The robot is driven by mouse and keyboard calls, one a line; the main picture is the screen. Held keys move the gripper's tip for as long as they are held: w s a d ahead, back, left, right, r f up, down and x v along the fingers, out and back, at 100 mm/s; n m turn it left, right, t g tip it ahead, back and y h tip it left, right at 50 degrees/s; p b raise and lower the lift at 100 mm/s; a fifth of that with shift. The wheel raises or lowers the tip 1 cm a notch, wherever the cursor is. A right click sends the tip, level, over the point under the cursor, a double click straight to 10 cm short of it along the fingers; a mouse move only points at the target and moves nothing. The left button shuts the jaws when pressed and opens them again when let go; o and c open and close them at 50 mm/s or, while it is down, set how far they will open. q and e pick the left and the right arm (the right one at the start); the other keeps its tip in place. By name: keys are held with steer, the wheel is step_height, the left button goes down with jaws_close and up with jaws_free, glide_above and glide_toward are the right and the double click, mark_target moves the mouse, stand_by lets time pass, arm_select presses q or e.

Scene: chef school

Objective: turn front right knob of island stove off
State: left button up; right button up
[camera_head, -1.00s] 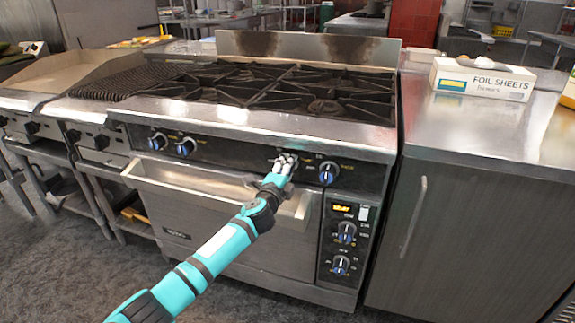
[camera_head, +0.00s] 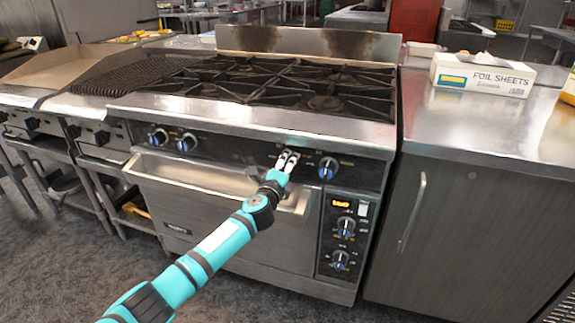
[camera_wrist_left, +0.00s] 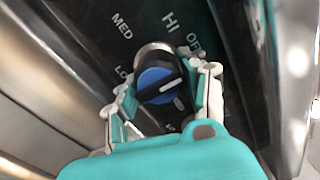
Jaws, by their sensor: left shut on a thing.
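The island stove (camera_head: 250,135) stands ahead with its front control panel facing me. My left gripper (camera_head: 288,160) reaches the panel and is shut on a knob just left of the rightmost top-row knob (camera_head: 328,168). In the left wrist view this gripped knob (camera_wrist_left: 156,84) has a blue face and a dark grip bar with a pale line. The left gripper's fingers (camera_wrist_left: 165,95) stand on both sides of it. Labels HI, MED, LO and a partly hidden OFF surround it. In the head view the fingers mostly hide this knob. My right gripper is not in view.
Two more knobs (camera_head: 172,140) sit at the panel's left. Two oven knobs (camera_head: 343,243) are lower right. A long oven handle (camera_head: 210,183) runs below the panel. A foil sheets box (camera_head: 482,75) lies on the right counter (camera_head: 480,120). The grill (camera_head: 130,75) is at left.

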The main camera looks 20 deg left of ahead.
arm_select(q)
steer(key=o, duration=1.2)
steer(key=shift+f, duration=0.1)
steer(key=s, duration=1.2)
steer(key=shift+a, duration=0.2)
